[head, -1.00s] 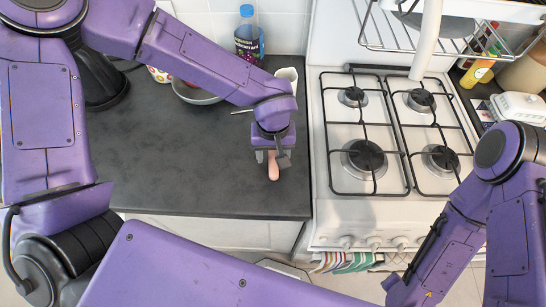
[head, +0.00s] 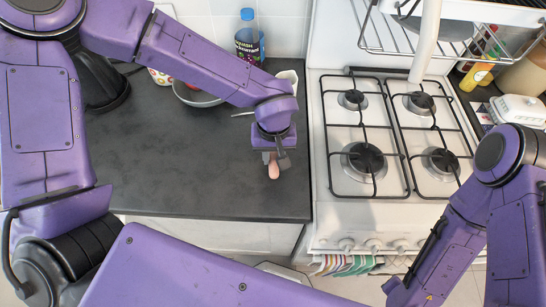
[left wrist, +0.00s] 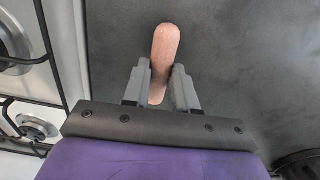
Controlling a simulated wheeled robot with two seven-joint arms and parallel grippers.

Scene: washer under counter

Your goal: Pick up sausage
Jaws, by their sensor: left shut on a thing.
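The pinkish-brown sausage (head: 273,171) is at my left gripper (head: 276,160), over the right part of the dark counter. In the left wrist view the sausage (left wrist: 165,45) sticks out beyond the two grey fingers of my left gripper (left wrist: 160,85), with its near end between them. My left gripper is shut on the sausage. I cannot tell whether the sausage touches the counter. My right arm shows at the lower right of the head view, but its gripper is out of view.
The white stove (head: 330,215) with black pan supports stands right of the counter (head: 200,185). A bowl (head: 195,95), a blue-capped bottle (head: 249,38) and a white container (head: 289,78) stand at the back. A wire rack (head: 450,45) hangs over the stove. The front of the counter is clear.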

